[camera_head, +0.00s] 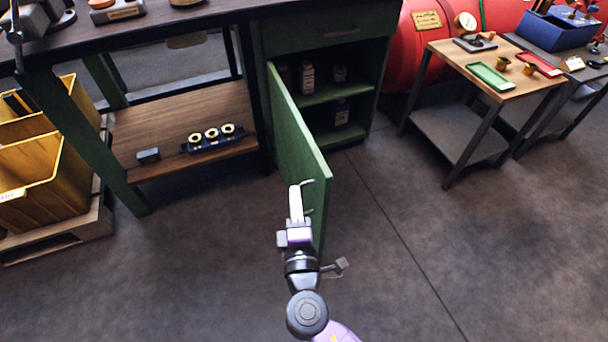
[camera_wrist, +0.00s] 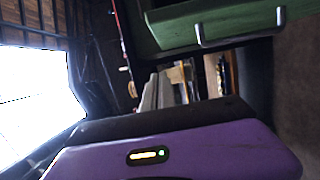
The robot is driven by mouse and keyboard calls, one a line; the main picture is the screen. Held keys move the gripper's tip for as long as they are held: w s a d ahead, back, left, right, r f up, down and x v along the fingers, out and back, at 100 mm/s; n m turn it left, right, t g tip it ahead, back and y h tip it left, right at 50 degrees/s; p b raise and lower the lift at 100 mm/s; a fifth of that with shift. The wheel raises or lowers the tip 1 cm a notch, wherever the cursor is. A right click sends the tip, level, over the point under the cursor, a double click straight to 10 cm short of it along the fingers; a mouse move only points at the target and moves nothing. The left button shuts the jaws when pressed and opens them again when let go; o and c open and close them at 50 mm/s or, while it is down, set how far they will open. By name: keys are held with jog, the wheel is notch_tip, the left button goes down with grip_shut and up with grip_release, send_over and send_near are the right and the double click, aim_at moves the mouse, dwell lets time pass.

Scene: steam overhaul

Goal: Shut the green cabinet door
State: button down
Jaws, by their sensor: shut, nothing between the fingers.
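The green cabinet (camera_head: 320,34) stands under the dark bench, with a drawer on top and open shelves below. Its green door (camera_head: 293,145) is swung wide open, hinged on the left and sticking out towards me.
Bottles (camera_head: 307,76) stand on the cabinet shelves. A wooden shelf (camera_head: 160,168) under the bench holds small parts. Yellow bins (camera_head: 35,178) sit on a pallet at the left. A small table (camera_head: 437,52) stands at the right. The floor right of the door is clear.

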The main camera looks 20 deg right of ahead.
jog(key=w+d, duration=0.2)
jog(key=w, duration=0.1)
jog(key=w+d, duration=0.1)
jog(key=w, duration=0.2)
jog(key=w+d, duration=0.2)
jog(key=w, duration=0.1)
jog(key=shift+w+d, duration=0.1)
jog(key=shift+d, duration=0.8)
